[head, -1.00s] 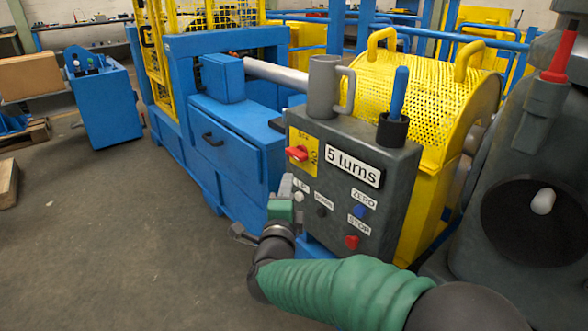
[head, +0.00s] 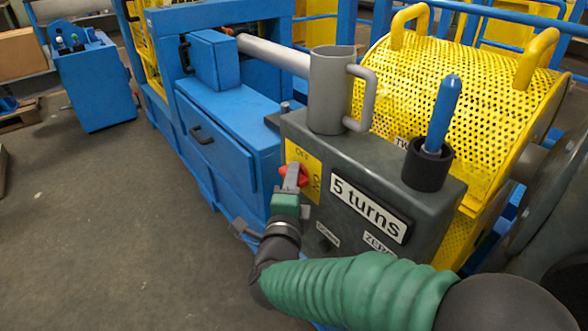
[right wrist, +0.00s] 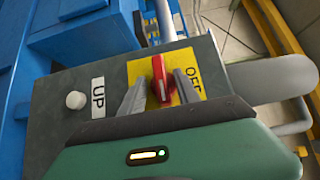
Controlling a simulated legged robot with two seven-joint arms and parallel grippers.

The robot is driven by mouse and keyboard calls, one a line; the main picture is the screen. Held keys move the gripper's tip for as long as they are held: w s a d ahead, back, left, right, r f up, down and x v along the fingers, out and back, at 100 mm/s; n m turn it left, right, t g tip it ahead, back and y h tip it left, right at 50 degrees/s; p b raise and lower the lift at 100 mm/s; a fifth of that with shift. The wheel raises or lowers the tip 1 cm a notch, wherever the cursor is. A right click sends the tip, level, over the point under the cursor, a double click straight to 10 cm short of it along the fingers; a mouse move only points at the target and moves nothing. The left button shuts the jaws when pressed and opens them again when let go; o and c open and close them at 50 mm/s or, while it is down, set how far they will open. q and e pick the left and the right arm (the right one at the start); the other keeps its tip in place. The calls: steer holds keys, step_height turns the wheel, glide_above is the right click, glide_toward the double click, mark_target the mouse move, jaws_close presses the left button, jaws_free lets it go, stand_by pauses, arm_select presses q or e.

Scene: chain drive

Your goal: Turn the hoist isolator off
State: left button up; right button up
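The hoist isolator is a red rotary knob (head: 303,175) on a yellow plate (head: 313,160) marked OFF and ON, on a grey control box (head: 280,130). In the right wrist view the knob (right wrist: 160,78) stands upright in the picture, with OFF to its right, so it does not point at OFF. My right gripper (head: 292,182) is at the knob. In the right wrist view its two fingers (right wrist: 160,88) are apart, one on each side of the knob, with small gaps showing. My left gripper is out of view.
A grey mug (head: 329,90) and a blue-handled tool in a black cup (head: 429,165) stand on the box. A "5 turns" label (head: 368,208) is on its front. The white UP button (right wrist: 76,100) is near the gripper. A yellow mesh guard (head: 450,110) is behind.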

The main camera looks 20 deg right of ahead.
steer(key=shift+a+r, duration=0.1)
steer(key=shift+a, duration=0.25)
steer(key=shift+c, duration=0.7)
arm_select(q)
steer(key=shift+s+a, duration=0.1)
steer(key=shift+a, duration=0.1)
arm_select(e)
steer(key=shift+d, duration=0.15)
jaws_close()
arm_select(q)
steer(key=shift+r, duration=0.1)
